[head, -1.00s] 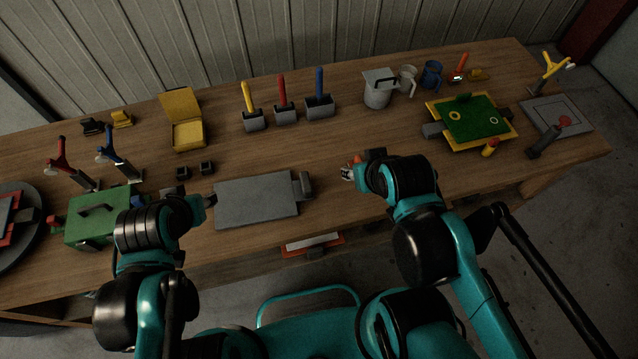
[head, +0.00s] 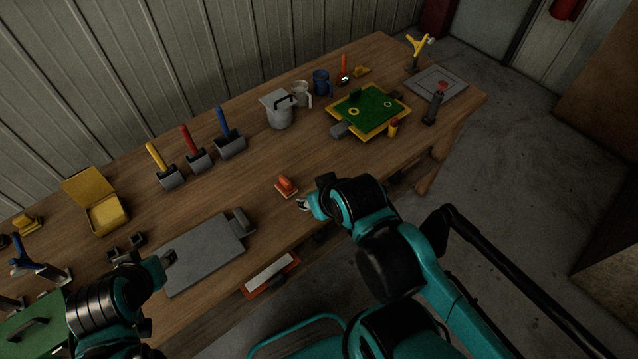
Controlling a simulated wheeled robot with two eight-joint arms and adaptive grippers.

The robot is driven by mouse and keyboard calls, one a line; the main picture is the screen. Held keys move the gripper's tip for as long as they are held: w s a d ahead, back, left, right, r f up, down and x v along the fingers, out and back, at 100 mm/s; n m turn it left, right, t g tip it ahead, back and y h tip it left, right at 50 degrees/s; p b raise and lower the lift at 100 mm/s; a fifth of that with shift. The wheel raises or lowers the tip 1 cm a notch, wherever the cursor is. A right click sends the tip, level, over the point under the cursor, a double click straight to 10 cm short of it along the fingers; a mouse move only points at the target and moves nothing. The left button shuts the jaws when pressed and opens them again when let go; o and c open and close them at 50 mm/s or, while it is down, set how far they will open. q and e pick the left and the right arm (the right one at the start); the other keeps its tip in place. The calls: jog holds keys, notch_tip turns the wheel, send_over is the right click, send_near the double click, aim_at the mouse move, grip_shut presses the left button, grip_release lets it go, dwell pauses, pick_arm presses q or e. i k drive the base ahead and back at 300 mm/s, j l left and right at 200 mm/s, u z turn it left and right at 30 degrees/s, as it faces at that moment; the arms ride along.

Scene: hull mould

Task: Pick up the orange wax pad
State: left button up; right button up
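The orange wax pad (head: 286,185) appears to be the small orange block on a pale base, lying on the wooden table near the middle of its front half. My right gripper (head: 303,205) is just in front of the pad and slightly to its right. A small gap shows between them, and the pad is not held. The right fingers are too small to tell open from shut. My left gripper (head: 170,257) is over the left edge of the grey plate, far from the pad. Its fingers are dark and unclear.
The grey flat plate (head: 205,255) with an end block lies left of the pad. Scoops with yellow, red and blue (head: 228,132) handles stand behind. A grey pitcher (head: 279,112) and a green-topped yellow tray (head: 368,112) are farther back. The wood around the pad is clear.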

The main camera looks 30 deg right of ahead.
aim_at(286, 189)
jog(key=z, duration=0.55)
jog(key=i+l+u, duration=0.1)
jog(key=l, duration=0.2)
jog(key=i+l+u, duration=0.15)
jog(key=l, duration=0.2)
jog(key=i+l+u, duration=0.1)
jog(key=l, duration=0.2)
jog(key=i+l+u, duration=0.1)
jog(key=l, duration=0.25)
jog(key=i, duration=0.1)
